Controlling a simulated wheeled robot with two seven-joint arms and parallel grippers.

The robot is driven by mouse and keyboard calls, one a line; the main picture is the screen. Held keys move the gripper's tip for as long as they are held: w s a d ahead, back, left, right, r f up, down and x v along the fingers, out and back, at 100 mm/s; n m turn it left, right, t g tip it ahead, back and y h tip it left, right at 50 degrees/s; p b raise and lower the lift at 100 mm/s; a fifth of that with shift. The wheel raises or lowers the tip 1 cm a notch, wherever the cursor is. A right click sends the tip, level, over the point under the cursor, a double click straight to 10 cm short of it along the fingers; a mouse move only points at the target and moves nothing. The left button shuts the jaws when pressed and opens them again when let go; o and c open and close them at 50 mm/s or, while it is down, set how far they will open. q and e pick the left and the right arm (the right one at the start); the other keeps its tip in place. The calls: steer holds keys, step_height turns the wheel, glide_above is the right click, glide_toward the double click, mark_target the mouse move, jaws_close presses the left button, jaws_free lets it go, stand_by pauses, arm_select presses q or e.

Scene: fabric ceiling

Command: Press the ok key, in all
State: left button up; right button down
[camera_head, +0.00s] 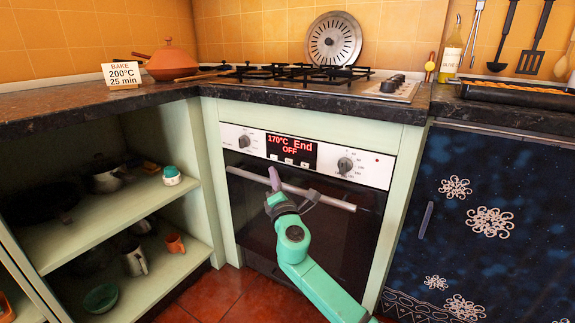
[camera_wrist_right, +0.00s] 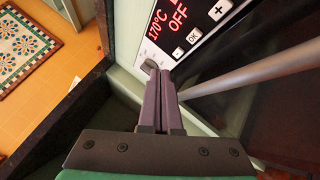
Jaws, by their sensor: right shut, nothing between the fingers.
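The oven's control panel (camera_head: 330,153) carries a dark display (camera_head: 291,150) with red text "170°C End OFF". The OK key (camera_wrist_right: 193,38) sits between the minus key (camera_wrist_right: 178,53) and the plus key (camera_wrist_right: 219,10) in the right wrist view. My right gripper (camera_head: 273,172) is shut and empty, in front of the oven just below the panel, near the handle. In the right wrist view its fingertips (camera_wrist_right: 164,72) overlap the panel's edge close to a knob (camera_wrist_right: 150,67), off to one side of the OK key. Contact cannot be told. My left gripper is not in view.
The oven handle bar (camera_head: 325,197) runs across the door below the panel. Knobs flank the display, one at right (camera_head: 345,165). A card (camera_head: 122,75) on the counter reads "BAKE 200°C 25 min". Open shelves (camera_head: 120,220) stand left, a blue patterned front (camera_head: 490,190) right.

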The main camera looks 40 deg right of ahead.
mark_target(289, 161)
steer(key=d, duration=0.1)
steer(key=w+d+b, duration=0.1)
steer(key=d, duration=0.3)
steer(key=shift+w+d, duration=0.15)
steer(key=shift+w, duration=0.15)
stand_by(1.2)
stand_by(0.4)
steer(key=shift+w+d+b, duration=0.15)
steer(key=shift+d+b, duration=0.2)
steer(key=shift+d, duration=0.05)
steer(key=shift+w+d, duration=0.1)
steer(key=shift+d, duration=0.35)
stand_by(0.6)
steer(key=shift+a, duration=0.1)
steer(key=shift+s+a, duration=0.3)
steer(key=shift+a, duration=0.4)
